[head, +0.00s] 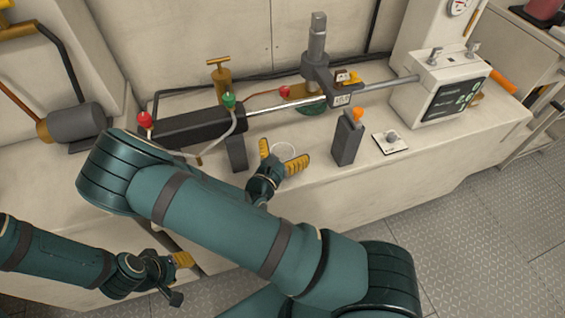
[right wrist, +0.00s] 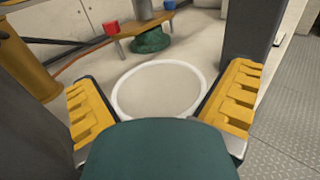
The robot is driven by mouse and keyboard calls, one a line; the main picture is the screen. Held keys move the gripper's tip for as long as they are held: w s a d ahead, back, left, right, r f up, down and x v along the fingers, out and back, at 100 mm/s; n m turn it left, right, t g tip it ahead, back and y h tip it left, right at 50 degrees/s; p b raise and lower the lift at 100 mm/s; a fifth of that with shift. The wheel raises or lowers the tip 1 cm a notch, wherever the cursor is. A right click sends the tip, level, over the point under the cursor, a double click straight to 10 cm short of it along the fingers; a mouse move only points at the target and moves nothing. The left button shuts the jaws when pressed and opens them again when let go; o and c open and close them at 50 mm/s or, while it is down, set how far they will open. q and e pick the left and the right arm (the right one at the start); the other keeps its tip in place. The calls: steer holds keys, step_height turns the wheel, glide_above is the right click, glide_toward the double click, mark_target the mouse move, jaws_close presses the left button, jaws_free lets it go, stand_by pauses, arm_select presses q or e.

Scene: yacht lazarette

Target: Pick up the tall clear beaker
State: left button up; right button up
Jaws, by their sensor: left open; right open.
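The tall clear beaker (head: 284,149) shows as a pale round rim on the bench, partly hidden by my right gripper. In the right wrist view its white rim (right wrist: 161,63) is a wide ring between the yellow finger pads. My right gripper (head: 281,158) is open, with one finger on each side of the beaker. In the right wrist view a gap shows between the rim and the left pad; whether the right pad touches it I cannot tell. The beaker's lower part is hidden. My left gripper (head: 182,277) is open and empty, low at the left.
A dark block (head: 236,154) stands left of the beaker, and a dark box with an orange top (head: 347,138) stands right of it. Behind lie a black cylinder with a steel rod (head: 205,126) and a green-based part (head: 312,108). A white control box (head: 440,85) stands at right.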

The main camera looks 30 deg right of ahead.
steer(key=c, duration=1.3)
steer(key=shift+r, duration=0.1)
step_height(320, 180, up, 9)
steer(key=p, duration=0.3)
steer(key=shift+r+p, duration=0.3)
steer(key=shift+r, duration=0.15)
